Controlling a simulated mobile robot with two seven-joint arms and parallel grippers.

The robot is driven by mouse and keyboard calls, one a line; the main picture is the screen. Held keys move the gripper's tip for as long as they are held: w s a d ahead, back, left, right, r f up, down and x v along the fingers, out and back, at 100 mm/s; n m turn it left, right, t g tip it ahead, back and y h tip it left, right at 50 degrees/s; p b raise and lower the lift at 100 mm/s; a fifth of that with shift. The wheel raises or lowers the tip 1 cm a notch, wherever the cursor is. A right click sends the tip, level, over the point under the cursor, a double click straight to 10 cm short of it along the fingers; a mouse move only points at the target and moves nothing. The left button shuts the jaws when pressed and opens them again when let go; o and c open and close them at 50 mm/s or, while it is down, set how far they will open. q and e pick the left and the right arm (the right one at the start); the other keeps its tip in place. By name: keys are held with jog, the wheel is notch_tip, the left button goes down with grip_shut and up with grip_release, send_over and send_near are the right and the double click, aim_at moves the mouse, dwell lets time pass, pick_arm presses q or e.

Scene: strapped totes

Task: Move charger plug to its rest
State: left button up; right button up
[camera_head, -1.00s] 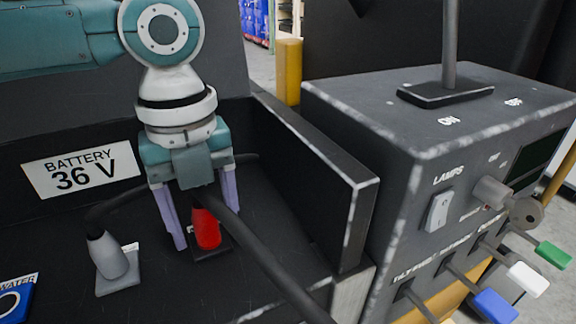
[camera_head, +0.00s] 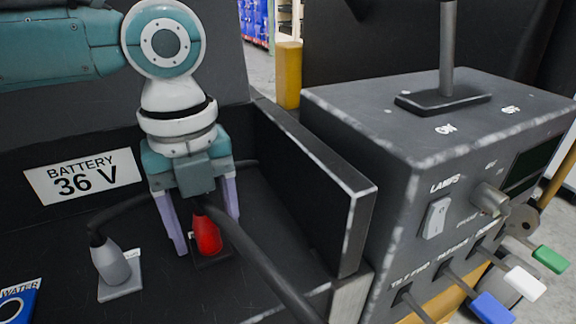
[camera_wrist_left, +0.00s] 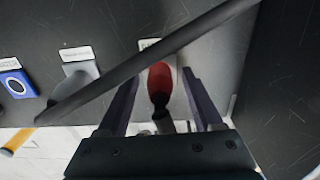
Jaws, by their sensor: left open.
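A red plug (camera_head: 207,236) stands on a small dark base in the black tray (camera_head: 290,270); it also shows in the left wrist view (camera_wrist_left: 159,80). A grey plug (camera_head: 112,264) stands on a pale base to its left. I cannot tell from the small labels which one is the charger plug. My left gripper (camera_head: 208,232) points down with its two purple fingers open, one on each side of the red plug. In the left wrist view the fingers (camera_wrist_left: 161,82) appear apart from it. My right gripper is out of view.
A thick black cable (camera_head: 262,262) crosses close to my left gripper. The tray's raised wall (camera_head: 315,190) stands to the right, beside a control box (camera_head: 385,150) with switches and coloured levers. A blue water-labelled part (camera_head: 14,305) is at lower left.

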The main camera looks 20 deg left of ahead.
pick_arm(q)
jog(key=shift+p, duration=0.4)
dwell(0.3)
jog(key=shift+c, duration=0.3)
grip_shut()
jog(key=shift+r, duration=0.1)
dwell(1.1)
jog(key=shift+r+p, duration=2.85)
jog(key=shift+p, duration=0.7)
jog(key=shift+r, duration=0.1)
notch_tip(320, 180, up, 6)
jog(key=p, duration=0.7)
